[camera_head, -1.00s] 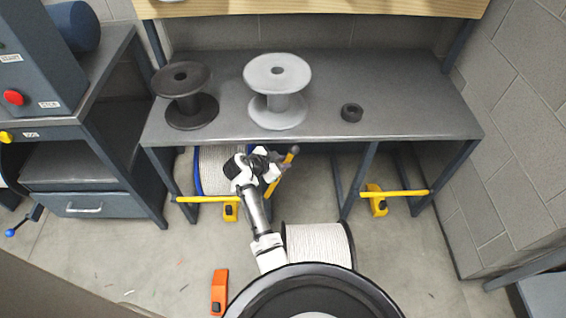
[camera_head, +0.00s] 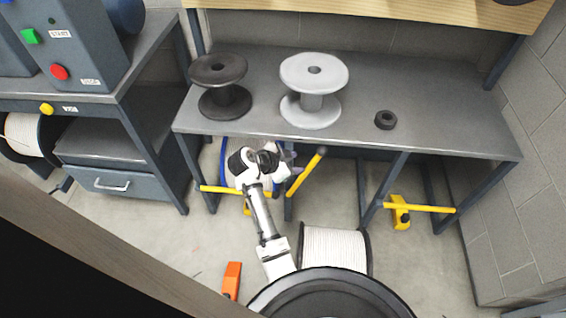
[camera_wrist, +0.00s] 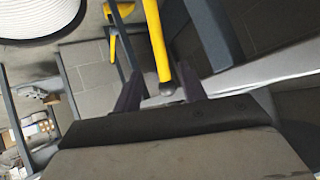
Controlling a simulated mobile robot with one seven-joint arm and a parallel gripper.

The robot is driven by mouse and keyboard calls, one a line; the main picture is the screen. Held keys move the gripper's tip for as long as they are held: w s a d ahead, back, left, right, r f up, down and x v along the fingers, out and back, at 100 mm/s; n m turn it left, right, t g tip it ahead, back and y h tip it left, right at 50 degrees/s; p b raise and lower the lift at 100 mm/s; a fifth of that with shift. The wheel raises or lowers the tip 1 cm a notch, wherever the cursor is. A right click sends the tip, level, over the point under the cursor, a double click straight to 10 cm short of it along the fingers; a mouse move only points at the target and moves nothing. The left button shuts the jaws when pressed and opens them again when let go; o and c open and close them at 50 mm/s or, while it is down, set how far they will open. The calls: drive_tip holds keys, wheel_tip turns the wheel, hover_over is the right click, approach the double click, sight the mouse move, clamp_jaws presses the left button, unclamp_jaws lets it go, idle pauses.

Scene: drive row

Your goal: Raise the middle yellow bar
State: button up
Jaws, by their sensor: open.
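The middle yellow bar (camera_head: 306,172) slants up to the right under the bench front, its dark-tipped end highest. It is tilted, while the bars on either side lie about level. My gripper (camera_head: 288,158) is left of the bar's raised end in the head view, apart from it there. In the wrist view the bar (camera_wrist: 157,40) runs down between the two open fingers (camera_wrist: 160,88), its tip appearing between them. No contact shows, and the depth between them is unclear. The bar's lower end and mount are partly hidden by my arm.
The left yellow bar (camera_head: 225,190) and right yellow bar (camera_head: 420,207) are on the bench legs. A cable reel (camera_head: 334,247) stands on the floor right of my arm. An orange object (camera_head: 232,280) lies on the floor.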

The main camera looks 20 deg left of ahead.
drive_tip(key=v, duration=0.6)
drive_tip(key=shift+a, duration=0.1)
